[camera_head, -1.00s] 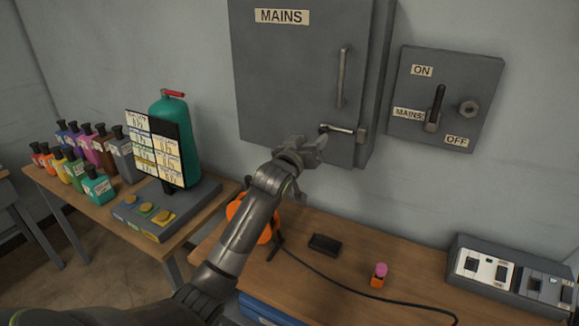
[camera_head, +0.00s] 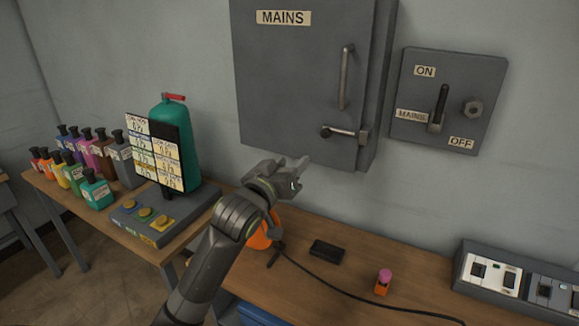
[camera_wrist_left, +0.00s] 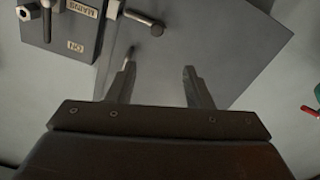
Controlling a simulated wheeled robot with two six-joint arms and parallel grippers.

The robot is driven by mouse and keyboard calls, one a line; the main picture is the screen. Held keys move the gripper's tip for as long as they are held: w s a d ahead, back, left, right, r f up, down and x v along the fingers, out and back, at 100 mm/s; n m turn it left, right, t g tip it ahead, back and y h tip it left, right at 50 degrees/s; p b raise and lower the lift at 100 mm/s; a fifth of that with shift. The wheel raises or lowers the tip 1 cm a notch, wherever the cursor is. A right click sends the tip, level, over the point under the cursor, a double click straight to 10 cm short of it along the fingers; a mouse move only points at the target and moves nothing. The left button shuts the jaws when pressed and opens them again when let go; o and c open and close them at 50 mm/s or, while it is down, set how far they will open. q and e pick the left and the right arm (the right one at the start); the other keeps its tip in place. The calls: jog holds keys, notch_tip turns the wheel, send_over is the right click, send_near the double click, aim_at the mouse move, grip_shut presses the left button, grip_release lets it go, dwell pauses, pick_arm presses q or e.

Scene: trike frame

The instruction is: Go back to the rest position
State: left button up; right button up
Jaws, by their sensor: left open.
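My left gripper (camera_head: 297,168) is below the lower front of the grey MAINS cabinet (camera_head: 290,75) in the head view, apart from its latch handle (camera_head: 345,132). In the left wrist view its two fingers (camera_wrist_left: 158,88) are spread with nothing between them. They point toward the cabinet door (camera_wrist_left: 200,45), which is shut. My right gripper is in neither view.
A MAINS switch box (camera_head: 447,100) with an upright lever is on the wall at right. The bench (camera_head: 350,260) below holds an orange object (camera_head: 260,238), a black block (camera_head: 327,251), a cable and a socket panel (camera_head: 500,275). Bottles and a green extinguisher (camera_head: 175,140) stand left.

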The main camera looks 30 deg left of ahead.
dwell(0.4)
pick_arm(q)
jog(key=s+a+f+g+y, duration=0.15)
jog(key=s+f+g, duration=0.4)
jog(key=f, duration=0.75)
jog(key=s+a+f+m+g, duration=0.1)
jog(key=s+f+g, duration=0.2)
jog(key=s+f, duration=0.5)
jog(key=s+f+m+g, duration=0.1)
jog(key=s+f+g, duration=0.25)
jog(key=s, duration=0.95)
jog(key=s+a+f+m+g, duration=0.1)
jog(key=s+f+g, duration=0.1)
jog(key=s+f, duration=0.6)
jog(key=s+a+f+g+b, duration=0.1)
jog(key=s+f, duration=0.1)
jog(key=f, duration=1.1)
jog(key=s+f+g, duration=0.1)
jog(key=s+f, duration=0.1)
jog(key=f, duration=1.1)
jog(key=s+d+f+b, duration=0.1)
jog(key=s+f, duration=1.2)
jog(key=f, duration=0.2)
jog(key=shift+s+d+f+g, duration=0.15)
jog(key=shift+s+f+g, duration=0.05)
jog(key=shift+s+g, duration=0.2)
